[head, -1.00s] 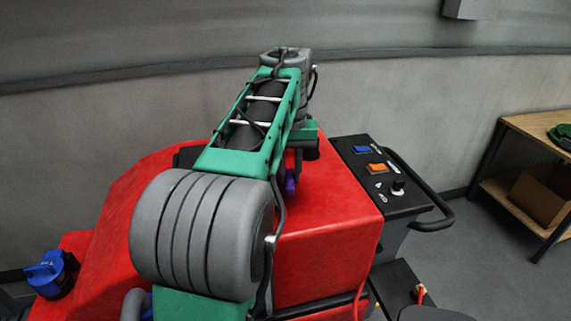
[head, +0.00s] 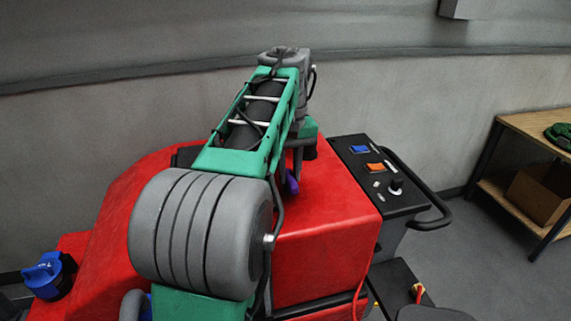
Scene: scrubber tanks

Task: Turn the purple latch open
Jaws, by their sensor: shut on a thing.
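The purple latch (head: 292,183) shows as a small piece on top of the red scrubber body (head: 335,215), just right of my green arm link. Most of it is hidden behind my arm. My gripper (head: 297,166) reaches down at the latch from the end of my arm and is shut on it. Only a grey sliver of the gripper shows, and the fingertips are largely hidden. The latch looks tilted, its lower end leaning right.
A black control panel (head: 374,172) with blue and orange switches, a knob and a curved handle (head: 432,222) stands right of the red body. A blue cap (head: 47,275) is at lower left. A wooden workbench (head: 530,128) is at far right, with open floor before it.

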